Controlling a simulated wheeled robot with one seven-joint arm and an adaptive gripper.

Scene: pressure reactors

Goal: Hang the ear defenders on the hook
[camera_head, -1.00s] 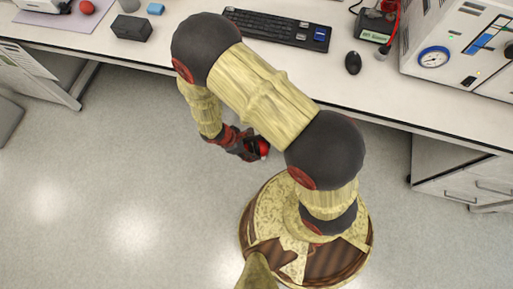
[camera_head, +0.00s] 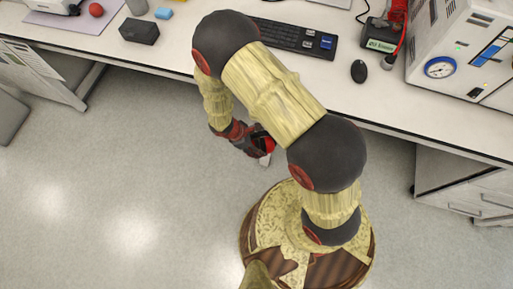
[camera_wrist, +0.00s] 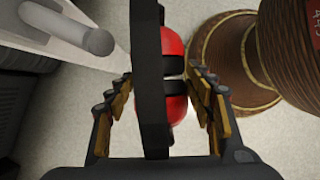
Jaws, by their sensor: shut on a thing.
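The ear defenders (camera_wrist: 174,52) have red cups and a wide black band, which runs up and down the wrist view. My gripper (camera_wrist: 160,76) has its fingers on either side of them and is shut on them. In the head view my gripper (camera_head: 255,146) hangs low over the floor in front of the desk, with a bit of the red ear defenders (camera_head: 267,146) showing; my arm hides part of this area. A grey rod with a rounded end (camera_wrist: 94,42) stands out by a pale panel at the wrist view's upper left; I cannot tell whether it is the hook.
The white desk (camera_head: 200,75) runs across the back, with a keyboard (camera_head: 290,37), a mouse (camera_head: 359,71), a black box (camera_head: 139,32) and a white instrument (camera_head: 470,45). Drawers (camera_head: 470,195) stand under it at right. The floor (camera_head: 130,200) at left is clear.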

